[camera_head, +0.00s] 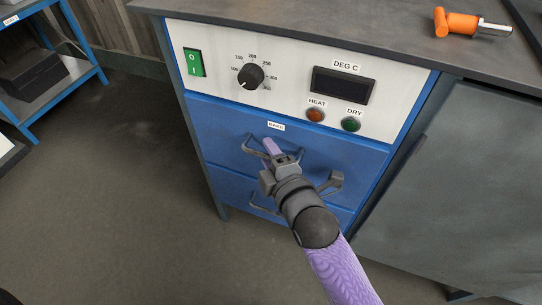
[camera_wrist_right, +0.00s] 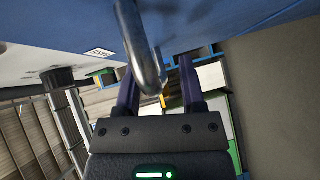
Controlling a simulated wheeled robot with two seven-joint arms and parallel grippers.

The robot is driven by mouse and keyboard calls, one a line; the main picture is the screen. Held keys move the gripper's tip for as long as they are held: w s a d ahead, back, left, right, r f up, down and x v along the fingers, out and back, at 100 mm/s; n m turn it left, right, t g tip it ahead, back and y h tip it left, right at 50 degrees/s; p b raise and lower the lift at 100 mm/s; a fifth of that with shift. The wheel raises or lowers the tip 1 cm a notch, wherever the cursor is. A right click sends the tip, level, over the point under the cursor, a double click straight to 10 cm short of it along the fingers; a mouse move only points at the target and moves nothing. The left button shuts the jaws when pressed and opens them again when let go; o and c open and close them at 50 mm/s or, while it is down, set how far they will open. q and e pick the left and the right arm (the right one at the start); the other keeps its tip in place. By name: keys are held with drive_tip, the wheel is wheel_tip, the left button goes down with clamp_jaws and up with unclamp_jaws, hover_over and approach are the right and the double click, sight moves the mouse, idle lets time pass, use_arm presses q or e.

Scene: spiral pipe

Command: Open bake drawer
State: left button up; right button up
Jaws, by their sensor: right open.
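The bake drawer (camera_head: 345,152) is the upper blue front below the white control panel and looks shut, flush with the cabinet. Its small BAKE label (camera_head: 276,126) also shows in the wrist view (camera_wrist_right: 100,52). The grey bar handle (camera_head: 331,183) spans the drawer front, its middle hidden behind my gripper. My right gripper (camera_head: 273,149) is open at the handle, with purple fingers. In the right wrist view the handle (camera_wrist_right: 143,50) reaches down into the space between the open fingers (camera_wrist_right: 158,70), closer to the left one; contact cannot be told. My left gripper is not in view.
A second blue drawer with its own handle (camera_head: 262,207) lies below. The control panel (camera_head: 215,45) has a green switch, a knob and two buttons. An orange-handled tool (camera_head: 460,23) lies on the worktop. A blue shelf rack (camera_head: 60,80) stands left; the floor before the cabinet is clear.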

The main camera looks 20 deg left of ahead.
clamp_jaws()
idle(0.8)
idle(0.5)
